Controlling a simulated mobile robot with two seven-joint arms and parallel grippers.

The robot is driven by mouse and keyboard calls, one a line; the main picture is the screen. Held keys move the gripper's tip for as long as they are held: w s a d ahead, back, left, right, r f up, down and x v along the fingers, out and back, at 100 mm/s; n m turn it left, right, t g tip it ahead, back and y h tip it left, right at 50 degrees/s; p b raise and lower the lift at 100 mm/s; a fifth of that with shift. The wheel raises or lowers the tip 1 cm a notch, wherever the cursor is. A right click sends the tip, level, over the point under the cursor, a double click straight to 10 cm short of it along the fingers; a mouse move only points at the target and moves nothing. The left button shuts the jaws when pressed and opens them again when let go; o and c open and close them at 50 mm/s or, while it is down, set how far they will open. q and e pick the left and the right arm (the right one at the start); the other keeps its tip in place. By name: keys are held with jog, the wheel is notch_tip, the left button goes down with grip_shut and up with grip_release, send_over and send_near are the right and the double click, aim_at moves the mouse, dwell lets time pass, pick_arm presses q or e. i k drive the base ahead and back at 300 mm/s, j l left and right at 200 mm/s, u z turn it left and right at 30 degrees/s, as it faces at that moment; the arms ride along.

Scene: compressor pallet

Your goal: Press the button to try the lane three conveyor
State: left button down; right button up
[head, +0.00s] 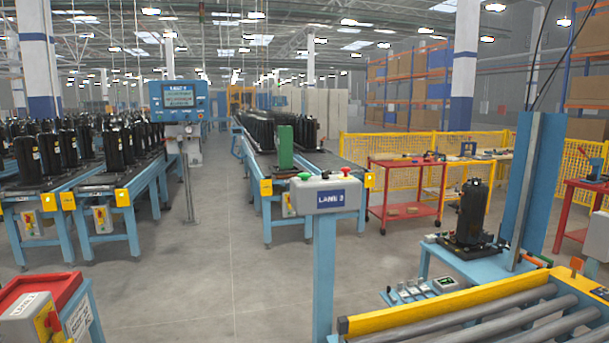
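A grey control box (316,193) stands on a light-blue post (325,270) in the middle of the head view. Its blue label appears to read LANE 3. A green button (304,176) is on its top left and a red button (346,171) on its top right. A small dark part sits between them. Behind the box, a blue conveyor (268,180) carries a row of black compressors (262,133) and an upright green block (285,147) near its front end. Neither of my grippers is in view.
A roller conveyor with a yellow rail (450,305) fills the bottom right, beside a blue bench holding a black compressor (475,212). A red-topped box (45,305) stands bottom left. More loaded conveyors (100,185) and a screen (179,100) stand left. The grey floor (210,270) between is clear.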

aim_at(303, 176)
jog(key=i+j+z, duration=0.1)
jog(key=i+z, duration=0.2)
jog(key=z, duration=0.15)
jog(key=i+j+z, duration=0.2)
jog(key=z, duration=0.3)
jog(key=i+j+z, duration=0.1)
jog(key=i+j, duration=0.25)
jog(key=i+j+z, duration=0.15)
jog(key=i+j, duration=0.15)
jog(key=j, duration=0.15)
jog(key=i+j, duration=0.25)
jog(key=j, duration=0.15)
jog(key=i+j, duration=0.3)
jog(key=j, duration=0.1)
